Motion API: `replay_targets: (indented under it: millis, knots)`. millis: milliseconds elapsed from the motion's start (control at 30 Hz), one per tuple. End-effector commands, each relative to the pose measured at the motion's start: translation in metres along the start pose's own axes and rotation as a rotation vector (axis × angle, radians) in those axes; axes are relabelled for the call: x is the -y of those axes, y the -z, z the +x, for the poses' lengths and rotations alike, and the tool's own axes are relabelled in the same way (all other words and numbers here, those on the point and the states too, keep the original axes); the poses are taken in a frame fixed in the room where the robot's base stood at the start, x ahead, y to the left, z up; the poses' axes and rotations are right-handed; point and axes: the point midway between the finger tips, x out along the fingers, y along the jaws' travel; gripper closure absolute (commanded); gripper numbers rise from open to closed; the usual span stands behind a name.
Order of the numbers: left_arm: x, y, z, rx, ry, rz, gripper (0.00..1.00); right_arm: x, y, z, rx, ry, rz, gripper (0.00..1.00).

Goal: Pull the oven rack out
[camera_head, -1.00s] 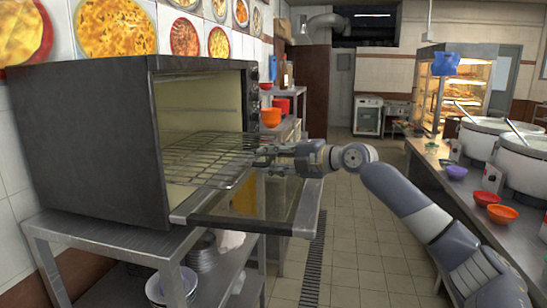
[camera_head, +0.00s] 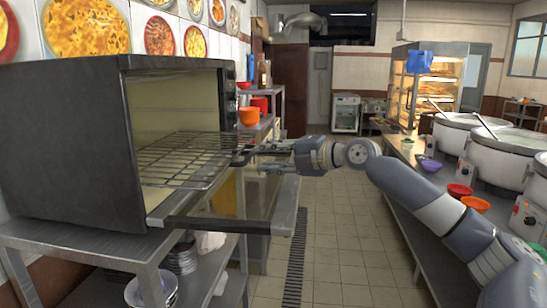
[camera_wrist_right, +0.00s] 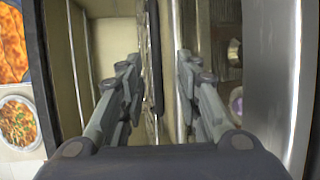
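The dark oven (camera_head: 65,150) stands at the left in the head view, its glass door (camera_head: 235,197) folded down. The wire oven rack (camera_head: 180,158) lies level inside, its front part sticking out over the door. My right gripper (camera_head: 246,157) is at the rack's front edge. In the right wrist view, the right gripper's two fingers (camera_wrist_right: 158,72) stand apart, with a dark bar and thin metal edges seen in the gap. No firm closing on the rack shows. My left gripper is not in view.
The oven stands on a metal shelf table (camera_head: 85,245) with bowls below. An orange pot (camera_head: 249,116) stands behind it. At the right a counter holds large stockpots (camera_head: 455,130) and small bowls (camera_head: 475,204). The tiled floor (camera_head: 345,240) between is clear.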

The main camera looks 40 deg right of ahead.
Motion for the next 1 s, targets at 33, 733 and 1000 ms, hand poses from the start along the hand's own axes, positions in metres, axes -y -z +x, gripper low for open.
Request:
replay_targets:
  millis: [33,733,1000]
  knots:
    - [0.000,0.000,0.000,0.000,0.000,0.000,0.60,0.002,0.000,-0.003,0.001,0.005,-0.001,0.69]
    - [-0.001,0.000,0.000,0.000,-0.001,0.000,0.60,-0.001,0.002,-0.017,-0.003,0.001,-0.003,0.69]
    - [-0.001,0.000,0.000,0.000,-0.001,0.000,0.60,-0.001,0.002,-0.016,-0.003,0.001,-0.003,0.69]
